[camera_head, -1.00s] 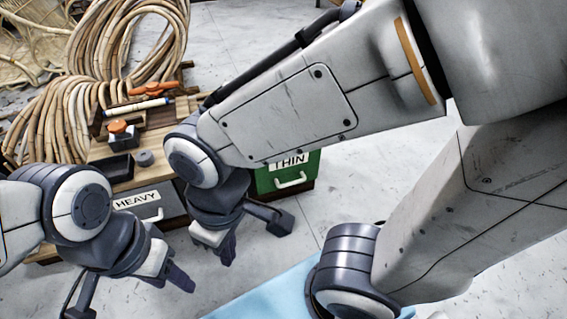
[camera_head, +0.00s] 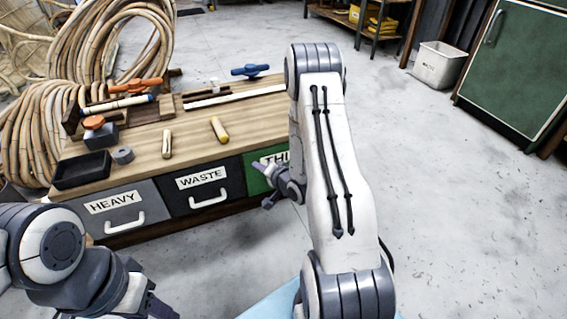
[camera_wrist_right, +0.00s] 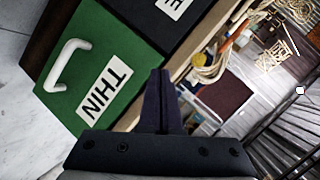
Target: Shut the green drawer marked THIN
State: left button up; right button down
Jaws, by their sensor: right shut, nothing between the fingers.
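The green drawer (camera_head: 256,182) marked THIN is at the right end of the wooden bench, partly hidden by my right arm. In the right wrist view its green front (camera_wrist_right: 125,42) shows with a white handle and the THIN label. It looks about level with the black drawer beside it; I cannot tell whether a small gap remains. My right gripper (camera_head: 261,168) is shut and empty, in front of the green drawer; its fingers (camera_wrist_right: 160,100) point toward the bench's top edge. Contact is unclear. My left gripper (camera_head: 160,307) is at the bottom left, cut off by the frame.
The black WASTE drawer (camera_head: 203,188) and grey HEAVY drawer (camera_head: 120,208) look shut. The bench top (camera_head: 190,120) holds a black tray (camera_head: 82,170), clamps and short sticks. Rattan coils stand at the left.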

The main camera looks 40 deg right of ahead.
aim_at(282, 149)
jog(key=s+d+f+m+t+h+b, duration=0.3)
jog(key=s+d+f+m+t+h, duration=0.15)
jog(key=s+d+m, duration=0.45)
jog(key=b+x, duration=0.2)
jog(key=x, duration=0.2)
jog(key=b+x, duration=0.2)
jog(key=x, duration=0.3)
jog(key=f+b+x, duration=0.1)
jog(key=b+x, duration=0.1)
jog(key=x, duration=0.2)
jog(key=shift+w+d+b, duration=0.3)
jog(key=shift+d, duration=0.15)
jog(key=shift+w, duration=0.25)
pick_arm(q)
notch_tip(282, 149, down, 11)
pick_arm(e)
jog(key=shift+d, duration=0.1)
pick_arm(q)
jog(key=shift+r, duration=0.15)
